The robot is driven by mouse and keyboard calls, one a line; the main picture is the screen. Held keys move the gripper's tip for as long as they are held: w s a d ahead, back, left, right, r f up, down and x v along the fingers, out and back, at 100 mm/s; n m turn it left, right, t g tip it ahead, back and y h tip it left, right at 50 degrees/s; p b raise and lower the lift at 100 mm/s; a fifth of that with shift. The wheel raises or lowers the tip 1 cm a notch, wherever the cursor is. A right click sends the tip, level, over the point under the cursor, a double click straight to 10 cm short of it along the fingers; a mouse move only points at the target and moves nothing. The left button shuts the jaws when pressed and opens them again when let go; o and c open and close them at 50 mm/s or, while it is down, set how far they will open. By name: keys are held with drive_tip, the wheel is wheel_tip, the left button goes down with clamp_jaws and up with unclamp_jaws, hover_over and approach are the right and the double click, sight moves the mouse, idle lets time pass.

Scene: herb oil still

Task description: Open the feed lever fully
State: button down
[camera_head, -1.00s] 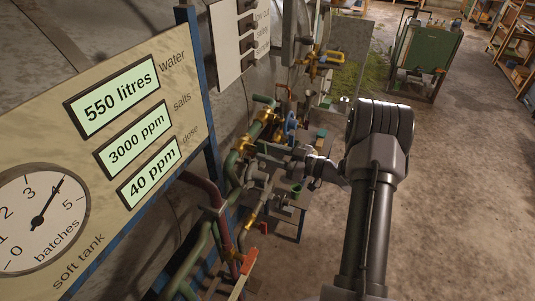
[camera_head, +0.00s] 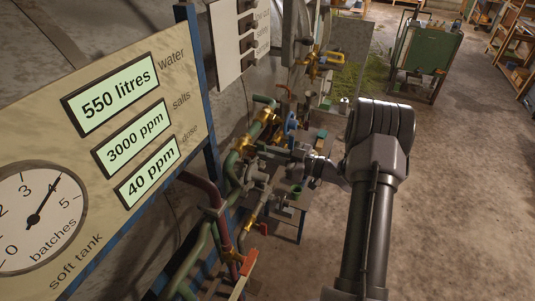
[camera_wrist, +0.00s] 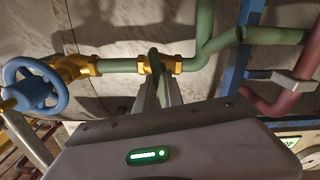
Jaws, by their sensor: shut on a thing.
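The lever in my gripper's jaws is a short green handle (camera_wrist: 153,60) on a brass valve (camera_wrist: 161,66) in a green pipe. I take it to be the feed lever; no label on it is readable. In the wrist view my gripper (camera_wrist: 157,84) has its two fingers close together around the handle, just in front of the valve. In the head view my gripper (camera_head: 264,151) reaches left to the green pipework. There the handle is mostly hidden by the fingers, and its exact angle is hard to tell.
A blue handwheel (camera_wrist: 34,88) is left of the valve in the wrist view. A red pipe (camera_wrist: 296,82) and blue post (camera_wrist: 240,55) are on the right. The head view shows a soft tank panel (camera_head: 98,225), a red-handled lever (camera_head: 243,274) and open floor (camera_head: 465,190) at right.

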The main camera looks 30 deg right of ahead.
drive_tip(key=shift+f+n+b, duration=0.2)
drive_tip(key=shift+n+b, duration=6.2)
drive_tip(key=shift+n, duration=1.4)
drive_tip(key=shift+r+n, duration=0.1)
drive_tip(key=shift+n, duration=0.2)
drive_tip(key=c, duration=1.5)
unclamp_jaws()
drive_tip(key=shift+o, duration=0.2)
drive_tip(key=shift+s, duration=0.15)
